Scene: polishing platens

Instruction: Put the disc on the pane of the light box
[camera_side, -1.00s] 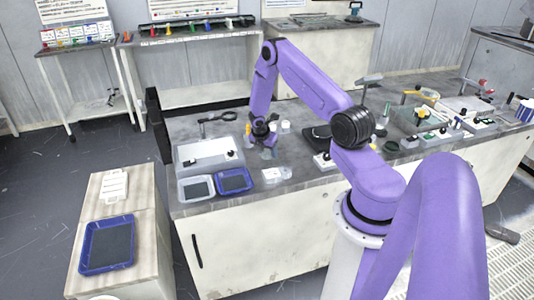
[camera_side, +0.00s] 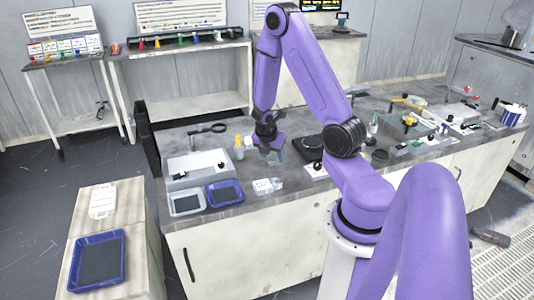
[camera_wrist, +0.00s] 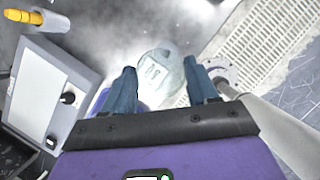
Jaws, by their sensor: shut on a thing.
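My gripper (camera_wrist: 160,88) is shut on the disc (camera_wrist: 158,70), a pale grey, round piece with faint marks on its face, held between the two blue fingers. In the side view my gripper (camera_side: 270,144) is above the bench, to the right of the light box. The disc is small and hard to make out there. The light box (camera_side: 179,179) is a pale grey case with a white pane (camera_side: 192,164) and a dark knob. In the wrist view the light box (camera_wrist: 75,78) is at the left, its pane (camera_wrist: 36,98) bare and apart from the disc.
A yellow-tipped bottle (camera_side: 239,143) stands between the light box and my gripper. A white-rimmed tray (camera_side: 187,203) and a blue tray (camera_side: 224,193) lie in front of the light box. A small clear box (camera_side: 265,186) is near the bench's front edge. A magnifier (camera_side: 208,129) is behind.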

